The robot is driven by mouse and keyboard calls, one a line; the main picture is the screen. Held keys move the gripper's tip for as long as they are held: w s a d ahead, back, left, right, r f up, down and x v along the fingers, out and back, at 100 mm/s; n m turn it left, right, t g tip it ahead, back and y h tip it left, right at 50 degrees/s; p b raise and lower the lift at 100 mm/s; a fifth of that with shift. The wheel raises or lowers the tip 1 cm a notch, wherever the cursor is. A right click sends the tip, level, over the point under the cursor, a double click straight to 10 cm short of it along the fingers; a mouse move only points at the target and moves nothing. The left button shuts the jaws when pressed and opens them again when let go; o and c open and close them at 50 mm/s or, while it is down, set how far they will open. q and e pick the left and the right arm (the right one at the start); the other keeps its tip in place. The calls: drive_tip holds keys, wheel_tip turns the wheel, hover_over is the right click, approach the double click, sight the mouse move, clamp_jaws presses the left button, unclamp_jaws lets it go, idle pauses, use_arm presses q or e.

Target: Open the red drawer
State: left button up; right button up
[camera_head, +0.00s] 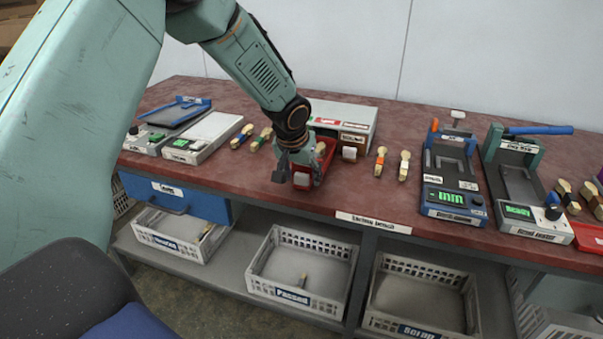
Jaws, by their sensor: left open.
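A low white cabinet (345,112) stands on the red-brown bench top. It has a red label and a pale label on its front. The red drawer (327,157) shows below the red label and sticks out toward the bench's front edge, partly hidden by my left gripper. My left gripper (292,179) is open, pointing down at the front left of the red drawer. A pale block-like piece, perhaps the drawer's handle, shows by its fingers. I cannot tell whether the fingers touch it. My right gripper is not in view.
Wooden-handled pieces (380,163) lie on both sides of the cabinet. Devices with screens (455,201) stand to the right, others (203,137) to the left. A blue drawer (175,197) and white crates (303,272) are below the bench top.

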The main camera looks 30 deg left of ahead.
use_arm(q)
drive_tip(key=v, duration=1.2)
drive_tip(key=shift+f, duration=0.1)
drive_tip(key=w+d+m+t+h, duration=0.2)
drive_tip(key=d+t, duration=0.1)
drive_tip(key=d, duration=0.3)
drive_tip(key=s+d+f+h, duration=0.1)
drive_tip(key=s+d+f, duration=0.2)
drive_tip(key=f, duration=0.3)
drive_tip(key=s+d+f, duration=0.2)
drive_tip(key=s+f, duration=0.1)
drive_tip(key=f, duration=0.4)
drive_tip(key=s+f+g, duration=0.2)
drive_tip(key=s+f, duration=0.4)
drive_tip(key=s, duration=0.4)
drive_tip(key=s+f+g+y, duration=0.1)
drive_tip(key=s+f+g, duration=0.1)
drive_tip(key=s+f, duration=0.4)
drive_tip(key=s+d+f+g+y, duration=0.1)
drive_tip(key=s+f+g, duration=0.2)
drive_tip(key=s+f, duration=0.4)
drive_tip(key=s, duration=0.9)
drive_tip(key=shift+r, duration=0.1)
